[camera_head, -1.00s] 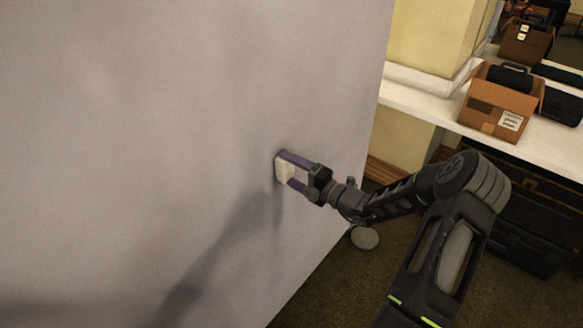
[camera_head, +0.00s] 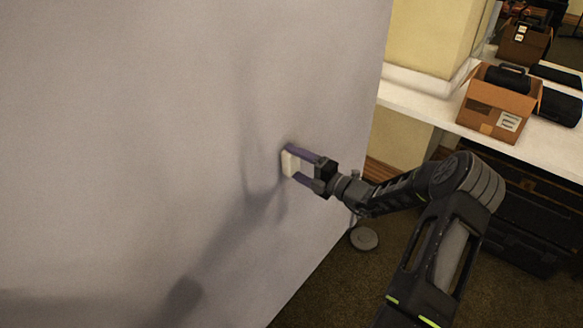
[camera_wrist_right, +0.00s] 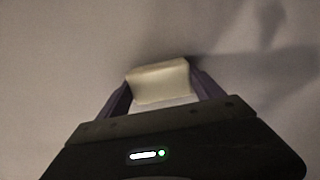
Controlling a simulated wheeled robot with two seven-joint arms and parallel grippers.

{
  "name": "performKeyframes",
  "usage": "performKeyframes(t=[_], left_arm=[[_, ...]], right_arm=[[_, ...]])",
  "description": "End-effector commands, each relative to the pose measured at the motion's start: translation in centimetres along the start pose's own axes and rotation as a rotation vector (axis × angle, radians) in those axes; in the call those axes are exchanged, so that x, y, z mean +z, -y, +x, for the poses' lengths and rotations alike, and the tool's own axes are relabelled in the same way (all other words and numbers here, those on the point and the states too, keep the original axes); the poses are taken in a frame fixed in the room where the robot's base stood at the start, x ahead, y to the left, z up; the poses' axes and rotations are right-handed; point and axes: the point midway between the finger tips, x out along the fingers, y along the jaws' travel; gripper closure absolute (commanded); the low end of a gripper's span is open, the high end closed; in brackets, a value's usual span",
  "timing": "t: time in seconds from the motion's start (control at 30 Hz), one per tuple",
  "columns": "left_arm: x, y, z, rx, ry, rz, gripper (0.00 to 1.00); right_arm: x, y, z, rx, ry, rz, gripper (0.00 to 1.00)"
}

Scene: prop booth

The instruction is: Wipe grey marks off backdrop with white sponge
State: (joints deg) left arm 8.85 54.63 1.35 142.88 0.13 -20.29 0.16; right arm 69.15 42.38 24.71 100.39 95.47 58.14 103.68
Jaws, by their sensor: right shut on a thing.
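The backdrop (camera_head: 120,130) is a large pale grey-mauve upright panel filling the left and middle of the head view. The white sponge (camera_head: 289,162) is a small pale block at its surface, near its right side. My right gripper (camera_head: 298,166) is shut on the sponge, with a purple finger on either side. In the right wrist view the sponge (camera_wrist_right: 158,82) sits between the fingers, close against or touching the backdrop (camera_wrist_right: 60,50). Soft dark patches near the gripper look like arm shadows; I cannot make out clear grey marks. My left gripper is not in view.
A white shelf (camera_head: 425,110) at the right holds an open cardboard box (camera_head: 488,105) and dark cases. Below are more dark cases (camera_head: 520,220). A grey disc (camera_head: 364,238) lies on the dark carpet by the backdrop's lower right edge. The backdrop's face left of the gripper is clear.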

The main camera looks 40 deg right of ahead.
Motion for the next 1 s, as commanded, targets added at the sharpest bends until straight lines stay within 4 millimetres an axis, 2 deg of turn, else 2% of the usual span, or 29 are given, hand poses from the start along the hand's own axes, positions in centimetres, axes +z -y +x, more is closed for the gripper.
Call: performKeyframes(t=[0.47, 0.8, 1.0], left_arm=[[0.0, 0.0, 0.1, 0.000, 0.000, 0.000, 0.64], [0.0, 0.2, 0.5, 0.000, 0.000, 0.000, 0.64], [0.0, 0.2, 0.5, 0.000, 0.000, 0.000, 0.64]], right_arm=[[0.8, -0.1, 0.1, 0.003, 0.005, -0.001, 0.56], [3.5, 0.1, 0.0, 0.003, 0.004, -0.003, 0.56], [4.1, 0.1, -0.1, 0.002, 0.003, -0.001, 0.56]])
